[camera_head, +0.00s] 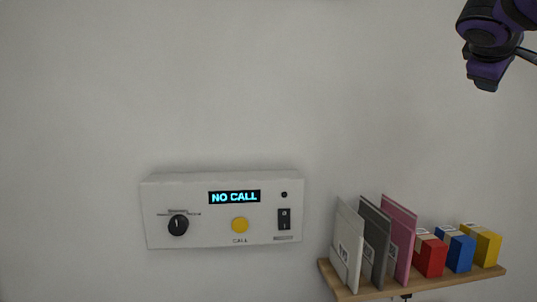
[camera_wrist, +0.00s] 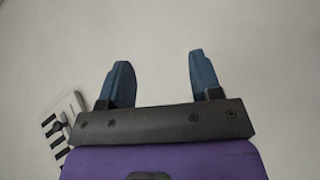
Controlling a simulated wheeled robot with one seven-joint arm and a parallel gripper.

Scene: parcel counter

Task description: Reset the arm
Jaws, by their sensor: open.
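My gripper (camera_wrist: 157,82) shows in the wrist view with its two blue fingers apart and nothing between them. Behind the fingers is a plain pale surface. In the head view part of my purple and black arm (camera_head: 488,70) shows at the top right, in front of the bare wall and above the shelf. The gripper's fingertips cannot be made out in the head view.
A white wall panel (camera_head: 190,235) has a "NO CALL" display (camera_head: 234,197), a black knob (camera_head: 178,225), a yellow button (camera_head: 239,225) and a black switch (camera_head: 284,219). A wooden shelf (camera_head: 440,282) at lower right holds upright envelopes (camera_head: 400,225) and red, blue and yellow boxes (camera_head: 459,252).

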